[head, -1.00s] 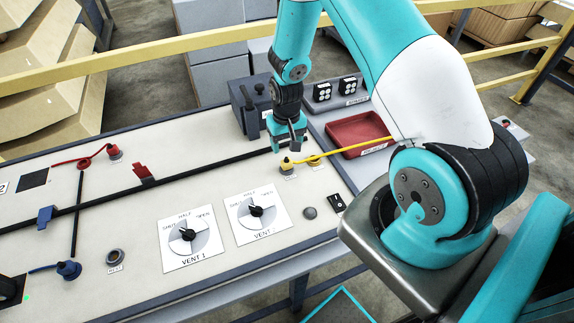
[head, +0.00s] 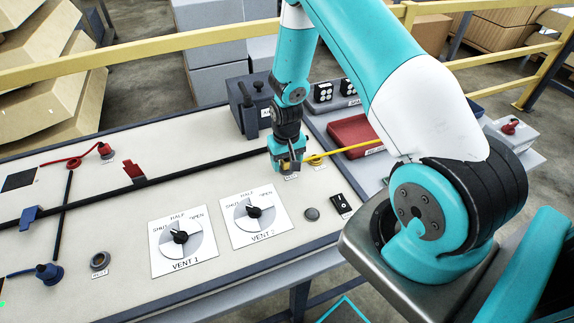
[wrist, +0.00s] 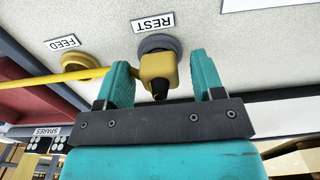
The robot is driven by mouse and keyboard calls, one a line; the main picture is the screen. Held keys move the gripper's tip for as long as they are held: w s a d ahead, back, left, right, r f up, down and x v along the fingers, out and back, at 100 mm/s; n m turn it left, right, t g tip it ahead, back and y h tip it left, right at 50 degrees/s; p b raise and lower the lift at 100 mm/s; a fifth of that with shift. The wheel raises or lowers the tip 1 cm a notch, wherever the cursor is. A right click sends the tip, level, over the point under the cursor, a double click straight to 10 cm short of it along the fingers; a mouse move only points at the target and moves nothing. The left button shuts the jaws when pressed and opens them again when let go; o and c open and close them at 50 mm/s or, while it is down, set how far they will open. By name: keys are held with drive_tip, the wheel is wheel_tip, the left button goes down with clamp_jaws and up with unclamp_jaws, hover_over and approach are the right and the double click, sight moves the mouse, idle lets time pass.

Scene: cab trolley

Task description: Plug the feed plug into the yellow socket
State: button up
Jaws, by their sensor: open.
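The yellow feed plug (wrist: 158,66) sits in the grey round holder (wrist: 150,45) labelled REST, seen in the wrist view. My gripper (wrist: 165,78) is open, with one teal finger on each side of the plug; small gaps show. In the head view my gripper (head: 288,160) is low over the panel and hides most of the plug. The yellow socket (wrist: 82,63) labelled FEED is beside the holder, to its left in the wrist view. In the head view the yellow socket (head: 315,160) is just right of my gripper. A yellow cable (head: 358,149) runs off right.
A red tray (head: 352,133) is behind the socket, right of a dark lever box (head: 249,108). Two vent dials (head: 180,237) (head: 254,211), a grey button (head: 312,214) and a black switch (head: 340,203) are in front. A yellow rail (head: 160,60) crosses behind.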

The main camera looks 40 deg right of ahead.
sight(286, 160)
idle(0.8)
clamp_jaws()
drive_tip(key=shift+r+p, duration=2.2)
drive_tip(key=shift+r, duration=0.8)
drive_tip(key=s+a+r+n, duration=0.3)
drive_tip(key=s+a, duration=0.1)
drive_tip(key=a, duration=0.4)
